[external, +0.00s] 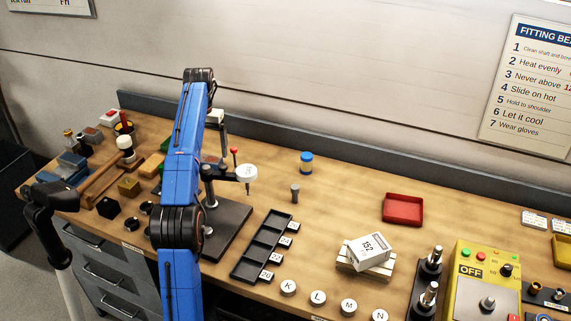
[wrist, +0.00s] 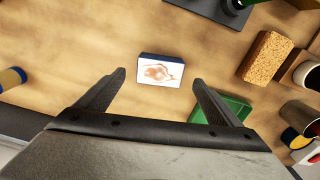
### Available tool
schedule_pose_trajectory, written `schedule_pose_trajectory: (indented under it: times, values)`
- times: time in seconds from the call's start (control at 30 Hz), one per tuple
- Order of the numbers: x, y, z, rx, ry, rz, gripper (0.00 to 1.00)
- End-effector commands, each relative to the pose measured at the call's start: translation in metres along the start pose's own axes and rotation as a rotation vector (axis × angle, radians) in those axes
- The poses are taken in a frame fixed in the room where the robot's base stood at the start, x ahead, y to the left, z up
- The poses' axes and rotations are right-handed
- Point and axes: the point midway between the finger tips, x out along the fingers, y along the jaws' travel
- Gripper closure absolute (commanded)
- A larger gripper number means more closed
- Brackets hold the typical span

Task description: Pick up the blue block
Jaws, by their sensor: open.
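A small block with dark blue sides and a pale face marked with a reddish-brown pattern (wrist: 161,71) lies on the wooden bench, upper middle of the wrist view. My gripper (wrist: 158,81) is open and empty. Its two fingers are apart, one to the left and one to the right of the block in the picture. I cannot tell how high the fingertips are above it. In the external view my blue arm reaches over the bench and hides most of the gripper and the block's surroundings.
A green item (wrist: 226,108) lies close by the right finger. A blue-lidded jar (external: 306,163) and a dial-gauge stand (external: 232,222) are on the bench. Bare wood lies left of the block in the wrist view.

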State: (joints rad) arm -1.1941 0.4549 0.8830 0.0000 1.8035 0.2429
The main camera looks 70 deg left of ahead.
Motion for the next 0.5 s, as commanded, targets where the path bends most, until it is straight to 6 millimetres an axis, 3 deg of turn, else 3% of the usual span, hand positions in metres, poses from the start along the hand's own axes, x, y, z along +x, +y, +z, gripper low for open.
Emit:
schedule_pose_trajectory:
  times: [0.5]
  values:
    - [0.054, 0.000, 0.001, 0.000, -0.001, 0.000, 0.12]
